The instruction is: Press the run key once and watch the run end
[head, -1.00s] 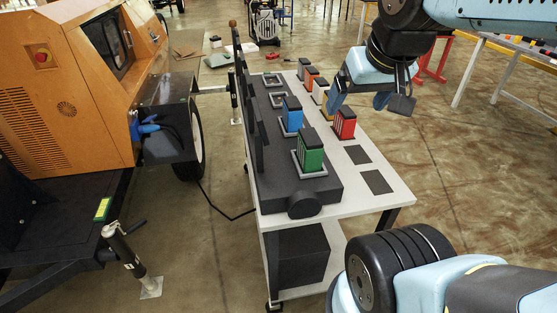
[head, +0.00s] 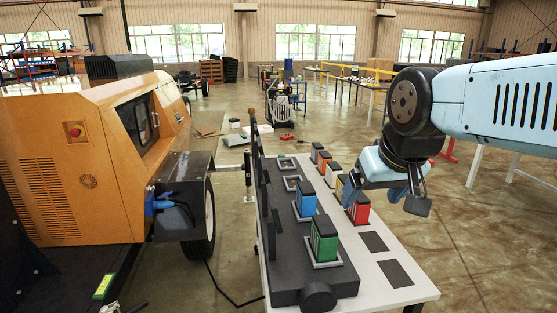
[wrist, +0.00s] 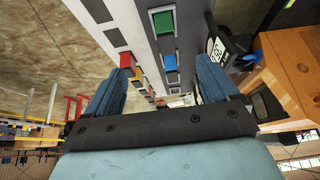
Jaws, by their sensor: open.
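A dark console (head: 283,263) lies along the left side of a white table. A green block (head: 323,238) and a blue block (head: 305,201) stand in its framed sockets; two farther sockets are empty. In the wrist view a lit display with digits (wrist: 216,50) shows beside the console; the digits are too small to read surely. I cannot make out the run key in either view. My gripper (head: 385,192) is open and empty, above the right side of the table by the red block (head: 358,208). Its spread fingers also show in the wrist view (wrist: 162,85).
Orange and other coloured blocks (head: 323,161) stand in a row on the white table (head: 351,258). Dark pads lie nearer. An orange machine (head: 110,165) with a blue plug (head: 156,203) stands left. A cable lies on the floor between. Open floor lies right.

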